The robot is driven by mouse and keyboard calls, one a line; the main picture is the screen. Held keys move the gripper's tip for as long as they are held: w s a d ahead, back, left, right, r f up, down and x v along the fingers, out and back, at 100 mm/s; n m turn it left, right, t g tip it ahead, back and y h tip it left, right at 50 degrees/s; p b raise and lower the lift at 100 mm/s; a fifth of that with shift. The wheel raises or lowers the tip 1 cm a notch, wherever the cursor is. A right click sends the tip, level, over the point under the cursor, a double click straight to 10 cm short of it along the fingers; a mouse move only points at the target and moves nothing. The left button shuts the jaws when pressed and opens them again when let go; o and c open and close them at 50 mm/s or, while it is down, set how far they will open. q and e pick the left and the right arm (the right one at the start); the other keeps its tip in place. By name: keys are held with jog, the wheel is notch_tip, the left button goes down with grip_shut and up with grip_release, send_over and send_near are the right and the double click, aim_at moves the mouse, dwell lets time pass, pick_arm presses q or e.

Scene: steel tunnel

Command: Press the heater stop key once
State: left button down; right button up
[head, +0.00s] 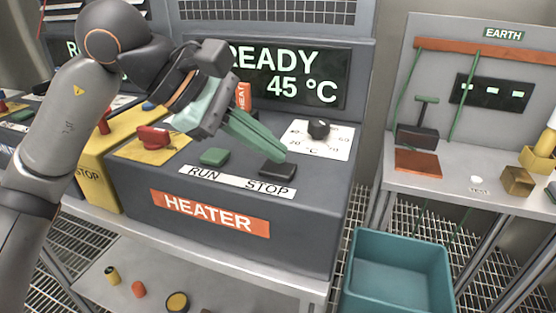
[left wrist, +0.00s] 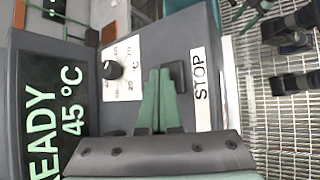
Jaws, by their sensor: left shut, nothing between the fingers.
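The heater stop key (head: 278,170) is a black key on the sloped grey heater panel, above the STOP label (head: 270,188). It also shows in the left wrist view (left wrist: 181,76), just right of my fingertips. My left gripper (head: 281,153) is shut and empty, its green fingers pointing down at the key's far edge. In the left wrist view the shut fingertips (left wrist: 159,72) lie beside the key. I cannot tell whether they touch it. The green RUN key (head: 214,157) is left of the stop key. My right gripper is not in view.
A dial (head: 318,129) stands just behind the stop key and a red switch (head: 153,136) to the left. The display (head: 290,77) reads READY 45 °C. A teal bin (head: 400,275) is at the lower right, beside the earth bench (head: 450,178).

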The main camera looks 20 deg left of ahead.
aim_at(269, 167)
pick_arm(q)
jog(key=shift+r, duration=0.35)
jog(key=shift+r+p, duration=2.25)
jog(key=shift+r, duration=0.3)
